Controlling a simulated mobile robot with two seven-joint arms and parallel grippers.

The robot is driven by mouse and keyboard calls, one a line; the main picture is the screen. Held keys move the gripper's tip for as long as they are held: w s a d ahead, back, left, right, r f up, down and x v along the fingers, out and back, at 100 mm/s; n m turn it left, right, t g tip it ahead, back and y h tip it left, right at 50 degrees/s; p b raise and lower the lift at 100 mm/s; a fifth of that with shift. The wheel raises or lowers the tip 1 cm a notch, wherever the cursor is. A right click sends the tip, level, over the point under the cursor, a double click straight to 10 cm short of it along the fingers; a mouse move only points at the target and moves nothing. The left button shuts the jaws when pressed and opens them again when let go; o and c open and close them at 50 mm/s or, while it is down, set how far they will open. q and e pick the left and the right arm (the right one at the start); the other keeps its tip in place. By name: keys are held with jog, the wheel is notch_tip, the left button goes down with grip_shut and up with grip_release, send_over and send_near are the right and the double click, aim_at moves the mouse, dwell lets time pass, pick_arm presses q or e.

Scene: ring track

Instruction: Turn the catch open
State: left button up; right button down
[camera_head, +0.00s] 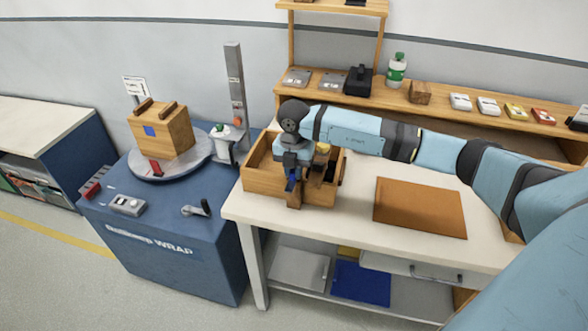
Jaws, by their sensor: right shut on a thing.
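An open wooden box (262,183) stands at the left end of the white-topped workbench. My right gripper (292,182) points down at the front wall of this box, near its middle, and is shut on a small part there. I take that part to be the catch; the gripper hides most of it, so its angle cannot be told. A brown upright piece (294,199) shows on the box front just below the fingers. My left gripper is not in view.
An orange-brown mat (420,208) lies on the bench (355,215) right of the box. A shelf (435,103) with small boxes and a green-white bottle (396,71) runs behind. At left, a blue wrapping machine (170,235) carries a carton (165,133) on its turntable.

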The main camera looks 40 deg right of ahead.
jog(key=c, duration=1.1)
grip_release()
notch_tip(320, 180, up, 14)
jog(key=shift+f+b, duration=0.1)
jog(key=shift+b, duration=0.35)
